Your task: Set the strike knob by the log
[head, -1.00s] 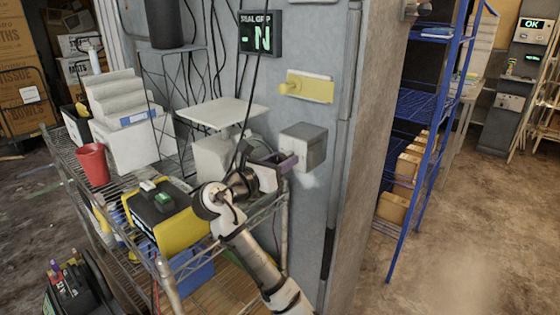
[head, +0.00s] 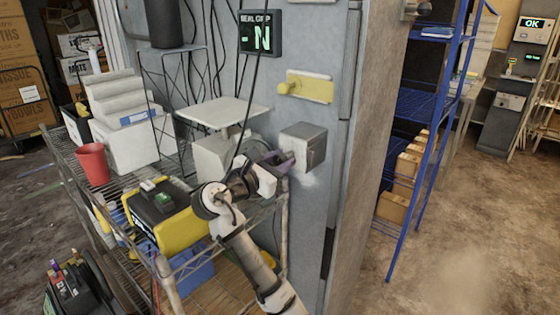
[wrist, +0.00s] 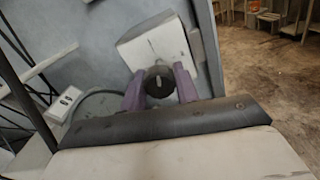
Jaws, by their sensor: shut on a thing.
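The strike knob (wrist: 159,84) is a dark round knob with a pale pointer mark, seen in the wrist view in front of a grey box (wrist: 153,46). My gripper (wrist: 158,90) has one purple finger on each side of the knob and is shut on it. In the head view the grey box (head: 304,147) is fixed to the wall panel. My gripper (head: 287,161) reaches its left face there and hides the knob. I cannot make out which thing is the log.
A yellow plate with a knob (head: 311,87) is on the panel above the box. A wire cart (head: 178,265) with a yellow-black case (head: 165,215) and a red cup (head: 92,164) stands left. A blue shelf (head: 412,104) stands right, with open floor nearby.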

